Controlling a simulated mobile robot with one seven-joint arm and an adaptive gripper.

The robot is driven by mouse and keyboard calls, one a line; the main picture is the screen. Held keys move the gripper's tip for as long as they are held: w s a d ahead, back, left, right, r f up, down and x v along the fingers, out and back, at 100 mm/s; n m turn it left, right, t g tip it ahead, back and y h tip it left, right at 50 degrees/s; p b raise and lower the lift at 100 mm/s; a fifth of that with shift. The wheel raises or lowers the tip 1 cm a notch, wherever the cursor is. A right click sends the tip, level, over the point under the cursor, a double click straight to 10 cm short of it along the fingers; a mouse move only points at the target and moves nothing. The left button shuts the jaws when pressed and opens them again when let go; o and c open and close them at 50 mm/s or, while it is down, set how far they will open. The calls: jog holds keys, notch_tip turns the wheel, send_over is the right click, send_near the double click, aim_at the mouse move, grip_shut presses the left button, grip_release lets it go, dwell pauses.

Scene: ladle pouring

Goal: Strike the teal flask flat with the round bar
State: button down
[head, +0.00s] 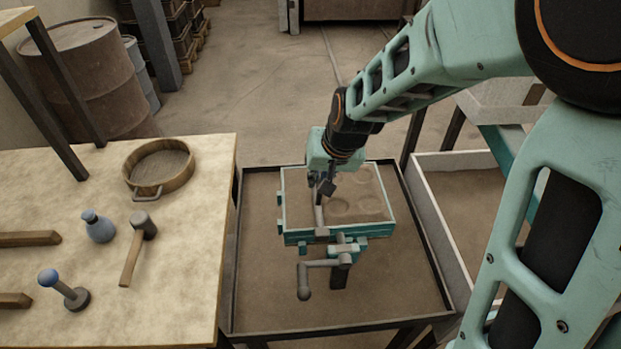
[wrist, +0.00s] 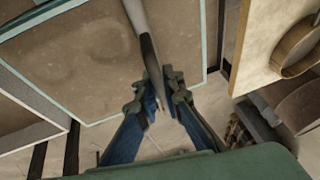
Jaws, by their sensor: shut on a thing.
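The teal flask (head: 292,239) is a shallow rectangular frame filled with brown sand, at the centre of the head view. Its sand shows round, shallow hollows. Its thin teal rim also shows in the wrist view (wrist: 206,40). My gripper (head: 322,184) is over the left part of the flask. It is shut on the grey round bar (head: 319,216), which slants over the sand. In the wrist view the bar (wrist: 142,35) runs from the top edge to between my fingers (wrist: 160,92). I cannot tell whether the bar touches the sand or rim.
The flask stands on a dark-edged, sand-covered bench (head: 262,307). A grey crank handle (head: 304,281) juts out before it.

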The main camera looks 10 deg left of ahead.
jog(key=shift+w+d, duration=0.15)
jog(key=shift+d, duration=0.5)
jog(key=shift+a+r, duration=0.1)
jog(key=shift+a, duration=0.05)
jog(key=shift+w+d, duration=0.25)
jog(key=shift+d, duration=0.75)
jog(key=shift+w+d, duration=0.25)
jog(key=shift+d, duration=0.75)
jog(key=shift+w+d+b, duration=0.15)
jog(key=shift+d, duration=0.45)
jog(key=shift+w+d+b, duration=0.15)
jog(key=shift+d, duration=0.45)
jog(key=w+d+b, duration=0.2)
jog(key=d+b, duration=0.1)
jog(key=d, duration=0.5)
jog(key=shift+d, duration=0.35)
